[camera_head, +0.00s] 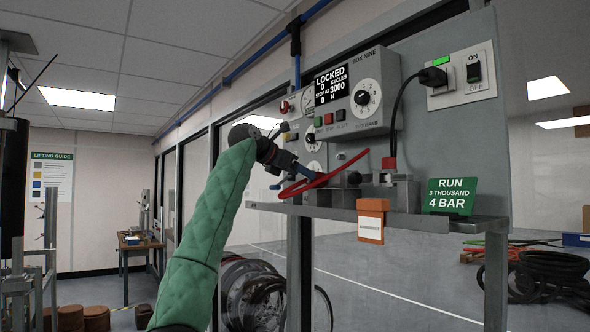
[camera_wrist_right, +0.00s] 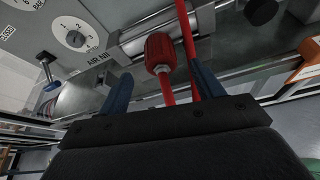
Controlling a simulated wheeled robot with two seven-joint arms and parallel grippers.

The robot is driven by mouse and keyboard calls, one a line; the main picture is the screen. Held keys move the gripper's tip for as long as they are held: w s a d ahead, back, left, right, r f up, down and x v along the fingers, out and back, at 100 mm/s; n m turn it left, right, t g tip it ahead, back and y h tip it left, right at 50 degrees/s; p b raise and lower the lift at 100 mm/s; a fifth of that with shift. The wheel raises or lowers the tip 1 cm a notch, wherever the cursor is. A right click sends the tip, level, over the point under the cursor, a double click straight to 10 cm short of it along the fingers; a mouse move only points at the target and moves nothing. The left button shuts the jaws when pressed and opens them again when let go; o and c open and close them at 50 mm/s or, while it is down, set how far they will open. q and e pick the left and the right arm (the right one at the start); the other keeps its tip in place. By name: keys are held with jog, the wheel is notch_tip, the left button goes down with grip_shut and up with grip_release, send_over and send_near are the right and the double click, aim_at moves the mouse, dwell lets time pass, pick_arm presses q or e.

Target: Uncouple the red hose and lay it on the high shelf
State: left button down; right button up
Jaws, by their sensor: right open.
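The red hose (camera_head: 325,178) loops in front of the grey test panel, above its narrow metal ledge. In the right wrist view, a ribbed red coupling (camera_wrist_right: 161,52) sits between my blue fingers, and a red hose length (camera_wrist_right: 187,38) runs beside the right finger. Whether the right finger touches the hose I cannot tell. No shelf is clearly identifiable as the high one. My left gripper is out of view.
The metal ledge (camera_head: 454,222) carries metal clamp blocks and a green RUN sign (camera_head: 450,196). An orange box (camera_head: 371,222) hangs at its front edge. The control box (camera_head: 357,93) overhangs the hose area. A black cable (camera_head: 396,110) hangs right of it.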

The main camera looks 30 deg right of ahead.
aim_at(309, 182)
jog(key=p+x, duration=0.1)
jog(key=x, duration=0.4)
jog(key=shift+r, duration=0.1)
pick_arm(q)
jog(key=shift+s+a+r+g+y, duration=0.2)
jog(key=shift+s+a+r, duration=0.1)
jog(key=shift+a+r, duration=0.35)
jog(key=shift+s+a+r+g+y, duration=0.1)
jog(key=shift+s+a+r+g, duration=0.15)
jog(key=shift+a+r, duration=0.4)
pick_arm(e)
jog(key=shift+x, duration=0.85)
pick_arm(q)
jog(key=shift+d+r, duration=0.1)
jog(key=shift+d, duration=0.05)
pick_arm(e)
jog(key=c, duration=1.2)
jog(key=shift+a, duration=0.1)
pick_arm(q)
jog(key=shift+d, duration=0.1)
pick_arm(e)
jog(key=shift+a, duration=0.15)
jog(key=shift+s+a, duration=0.1)
jog(key=shift+a, duration=0.65)
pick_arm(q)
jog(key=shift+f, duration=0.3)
pick_arm(e)
jog(key=shift+s+a, duration=0.1)
jog(key=shift+a, duration=0.8)
jog(key=shift+a, duration=0.1)
